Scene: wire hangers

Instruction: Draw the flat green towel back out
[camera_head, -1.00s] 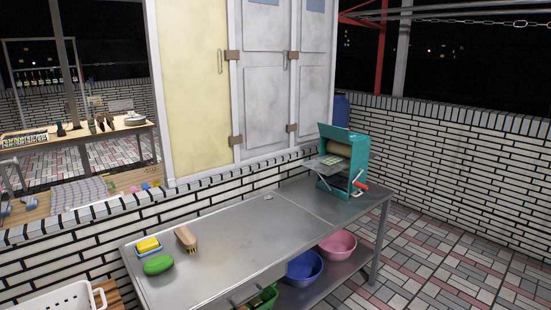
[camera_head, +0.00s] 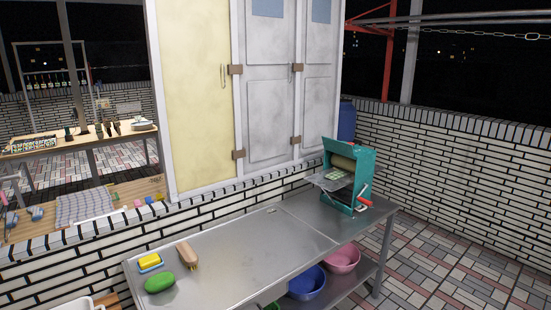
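A teal machine with a roller (camera_head: 346,172) stands at the far right end of the metal table (camera_head: 245,252). A pale tray (camera_head: 325,182) juts from its left side, and a red handle is low on its right. A small flat pale-green patterned piece (camera_head: 350,181) shows in the machine's opening below the roller. It may be the green towel, but it is too small to be sure, and how far it reaches inside is hidden. My gripper is not in view.
A green oval thing (camera_head: 159,283), a yellow and blue sponge (camera_head: 150,261) and a brown brush (camera_head: 187,256) lie at the table's left end. Blue (camera_head: 307,283) and pink (camera_head: 342,259) basins sit on the shelf below. The table's middle is clear. A tiled wall runs behind it.

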